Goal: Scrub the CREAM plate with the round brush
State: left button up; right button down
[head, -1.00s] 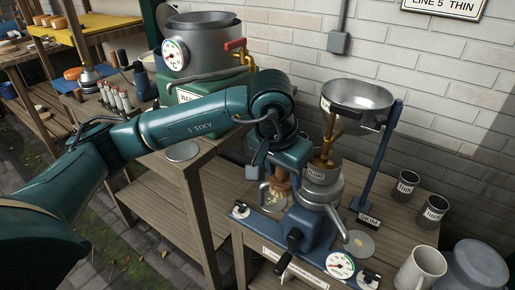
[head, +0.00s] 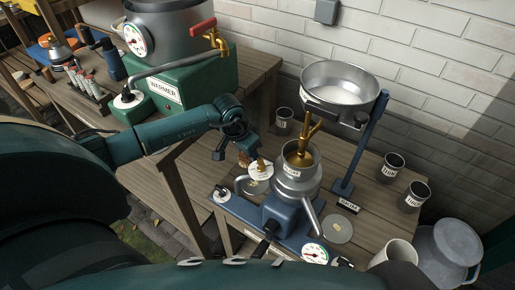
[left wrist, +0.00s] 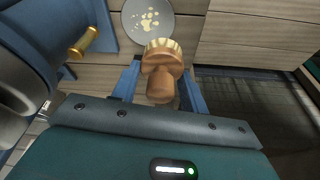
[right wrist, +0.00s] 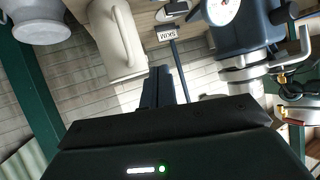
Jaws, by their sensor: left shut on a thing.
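My left gripper (left wrist: 160,82) is shut on the wooden round brush (left wrist: 162,68), whose pale bristles face the far side in the left wrist view. Just beyond them is a round grey plate (left wrist: 148,20) with cream-coloured spots. In the head view the left gripper (head: 248,150) holds the brush over this plate (head: 258,174), left of the separator's metal bowl; contact cannot be told. Its name label is not readable. A second round plate (head: 338,229) lies right of the separator, near the SKIM label (head: 347,207). My right gripper (right wrist: 160,86) is shut and empty near a cream mug.
The blue-based separator (head: 294,182) carries a wide pan (head: 345,88) above it. Cups (head: 393,166) and the mug (head: 394,256) stand on the right, beside a metal can (head: 442,252). The green warmer (head: 185,85) is at the back left.

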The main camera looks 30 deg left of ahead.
pick_arm(q)
jog(key=shift+a+f, duration=0.15)
jog(key=shift+f, duration=0.35)
jog(key=shift+s+f+b, duration=0.1)
jog(key=shift+f+b, duration=1)
jog(key=shift+f, duration=0.85)
jog(key=shift+f+b, duration=0.35)
jog(key=shift+f, duration=0.45)
pick_arm(e)
jog(key=shift+a+f+m, duration=0.1)
jog(key=shift+f+m, duration=0.4)
jog(key=shift+f, duration=0.35)
pick_arm(q)
jog(key=shift+f, duration=0.15)
pick_arm(e)
jog(key=shift+f, duration=0.25)
